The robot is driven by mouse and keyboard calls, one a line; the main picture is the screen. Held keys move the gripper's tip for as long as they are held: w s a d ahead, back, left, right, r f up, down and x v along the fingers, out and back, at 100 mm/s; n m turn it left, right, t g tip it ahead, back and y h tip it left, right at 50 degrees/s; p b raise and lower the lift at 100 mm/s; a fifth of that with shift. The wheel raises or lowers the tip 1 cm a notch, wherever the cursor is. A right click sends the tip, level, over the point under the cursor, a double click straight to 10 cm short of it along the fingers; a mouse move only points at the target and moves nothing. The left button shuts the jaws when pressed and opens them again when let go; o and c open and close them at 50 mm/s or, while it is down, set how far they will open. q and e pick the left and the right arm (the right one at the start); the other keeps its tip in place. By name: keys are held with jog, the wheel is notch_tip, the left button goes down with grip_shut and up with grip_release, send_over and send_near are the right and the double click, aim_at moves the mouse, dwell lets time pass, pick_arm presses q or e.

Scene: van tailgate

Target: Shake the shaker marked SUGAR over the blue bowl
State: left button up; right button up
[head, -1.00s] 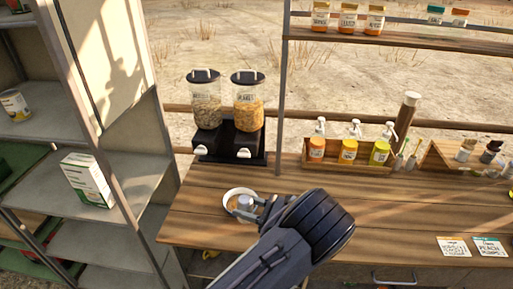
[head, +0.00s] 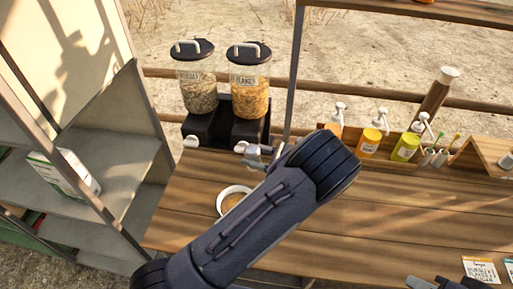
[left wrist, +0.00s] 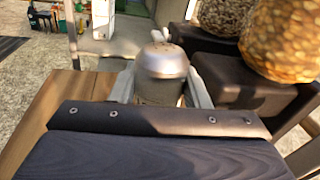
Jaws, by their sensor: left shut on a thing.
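My left gripper (head: 262,153) is shut on a shaker, above and behind the bowl and in front of the dispensers. In the left wrist view the shaker (left wrist: 162,68) has a rounded metallic cap with small holes, sits between the two fingers, and looks roughly upright. Its label is hidden, so I cannot read whether it says SUGAR. A bowl (head: 222,203) with a pale rim and brownish contents stands on the wooden counter, partly hidden by my left arm; no blue shows on it. A dark part at the lower right edge may be my right gripper (head: 447,284); its jaws are unclear.
Two cereal dispensers, muesli (head: 198,92) and flakes (head: 249,88), stand on a black base behind my left gripper. Pump bottles (head: 369,142) stand in a wooden rack at the right. A shelf unit (head: 85,160) is at the left. The counter's middle (head: 390,215) is clear.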

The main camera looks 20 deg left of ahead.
pick_arm(q)
jog(key=shift+s+f+n+h, duration=0.3)
jog(key=shift+n, duration=0.4)
jog(key=n, duration=0.1)
jog(key=f+n+h, duration=0.1)
jog(key=n, duration=0.1)
jog(key=s+f+n+t, duration=0.1)
jog(key=shift+s+a+f, duration=0.1)
jog(key=shift+a+f, duration=0.05)
jog(key=shift+a, duration=0.1)
jog(key=s+f+n+t+h+b, duration=0.1)
jog(key=n+t+b, duration=0.1)
jog(key=n+b, duration=0.2)
jog(key=s+f+n+t+b, duration=0.1)
jog(key=n+t+b, duration=0.1)
jog(key=n+b, duration=0.2)
jog(key=s+a+f+n+t+h+b, duration=0.1)
jog(key=n+t+b, duration=0.1)
jog(key=b, duration=0.7)
jog(key=shift+s+n+h, duration=0.3)
jog(key=shift+s+n, duration=0.05)
jog(key=shift+n, duration=0.55)
jog(key=shift+r, duration=0.1)
